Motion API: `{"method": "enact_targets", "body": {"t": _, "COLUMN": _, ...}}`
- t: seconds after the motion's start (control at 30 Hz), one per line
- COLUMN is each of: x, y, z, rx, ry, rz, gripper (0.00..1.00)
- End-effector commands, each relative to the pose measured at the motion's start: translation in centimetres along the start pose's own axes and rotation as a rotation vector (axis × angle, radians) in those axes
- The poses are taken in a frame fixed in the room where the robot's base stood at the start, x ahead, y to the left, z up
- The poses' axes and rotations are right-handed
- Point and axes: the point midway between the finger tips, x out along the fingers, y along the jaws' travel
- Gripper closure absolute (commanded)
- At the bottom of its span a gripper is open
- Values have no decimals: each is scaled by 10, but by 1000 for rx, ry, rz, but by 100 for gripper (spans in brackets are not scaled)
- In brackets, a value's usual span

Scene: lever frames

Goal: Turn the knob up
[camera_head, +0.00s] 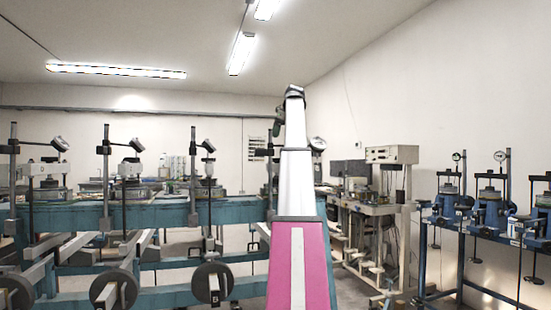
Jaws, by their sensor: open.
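My arm, pink low down and white above, rises through the middle of the head view and narrows to a dark grey joint near the ceiling lights. My gripper cannot be made out; the arm seems to hide it. A small green piece shows at the left edge of the arm's upper part, too small to identify. No knob can be made out clearly, so I cannot tell where my gripper is relative to it.
A long teal bench frame (160,215) with posts, gauges and round weights (212,284) fills the left. A bench with instruments (392,154) stands right of my arm. Blue test stands (490,212) line the right wall. Some floor shows between the benches on the right.

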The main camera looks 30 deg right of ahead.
Motion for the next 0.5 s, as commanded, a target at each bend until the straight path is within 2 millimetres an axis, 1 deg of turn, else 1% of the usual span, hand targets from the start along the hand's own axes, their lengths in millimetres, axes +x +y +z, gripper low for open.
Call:
{"method": "enact_targets", "body": {"t": 0.17, "x": 8, "y": 1, "z": -1, "rx": 0, "ry": 1, "rz": 0, "gripper": 14}}
{"method": "enact_targets", "body": {"t": 0.27, "x": 19, "y": 1, "z": -1, "rx": -1, "ry": 1, "rz": 1, "gripper": 14}}
{"method": "enact_targets", "body": {"t": 0.5, "x": 58, "y": 2, "z": -1, "rx": -1, "ry": 1, "rz": 1, "gripper": 14}}
